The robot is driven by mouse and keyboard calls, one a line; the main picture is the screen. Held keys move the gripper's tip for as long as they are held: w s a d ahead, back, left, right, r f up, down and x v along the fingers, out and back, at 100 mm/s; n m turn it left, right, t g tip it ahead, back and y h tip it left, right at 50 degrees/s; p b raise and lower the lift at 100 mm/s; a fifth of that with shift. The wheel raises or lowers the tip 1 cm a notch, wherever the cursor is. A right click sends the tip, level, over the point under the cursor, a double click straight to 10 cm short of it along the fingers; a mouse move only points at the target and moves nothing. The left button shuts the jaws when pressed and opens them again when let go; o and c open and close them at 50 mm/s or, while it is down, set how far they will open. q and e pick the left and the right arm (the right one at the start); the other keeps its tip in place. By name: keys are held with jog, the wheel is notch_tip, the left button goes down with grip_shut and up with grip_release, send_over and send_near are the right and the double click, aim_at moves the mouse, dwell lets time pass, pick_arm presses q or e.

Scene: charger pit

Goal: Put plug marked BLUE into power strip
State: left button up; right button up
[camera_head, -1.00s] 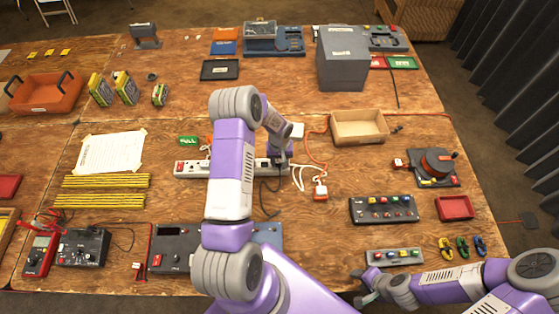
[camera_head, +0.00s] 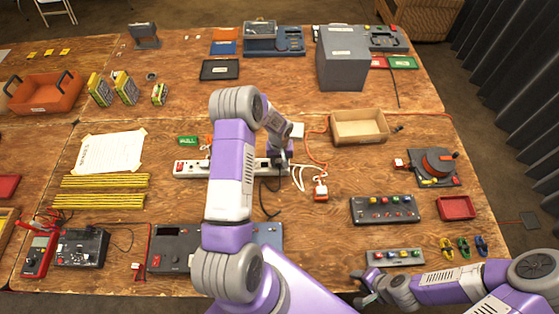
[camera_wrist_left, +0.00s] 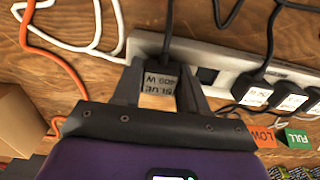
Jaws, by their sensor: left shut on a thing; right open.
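The white power strip (camera_head: 190,168) lies across the middle of the table, partly hidden behind my left arm. It also shows in the left wrist view (camera_wrist_left: 225,62), with black plugs (camera_wrist_left: 257,92) seated in it. My left gripper (camera_wrist_left: 160,88) is shut on the black plug with a label reading BLUE (camera_wrist_left: 159,82), at one end of the strip. The plug's cord runs away from the jaws. I cannot tell whether its pins are in a socket. My right gripper (camera_head: 364,287) is open and empty near the table's front edge.
White and orange cords (camera_head: 300,178) lie right of the strip, with an orange-and-white plug (camera_head: 320,191). A wooden tray (camera_head: 361,140) stands beyond them. A button box (camera_head: 384,209) and a cable reel (camera_head: 437,163) are at the right.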

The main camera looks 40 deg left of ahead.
pick_arm(q)
jog(key=o, duration=1.5)
jog(key=shift+r+p, duration=2.1)
jog(key=shift+r, duration=1.65)
pick_arm(e)
jog(key=shift+r, duration=2.05)
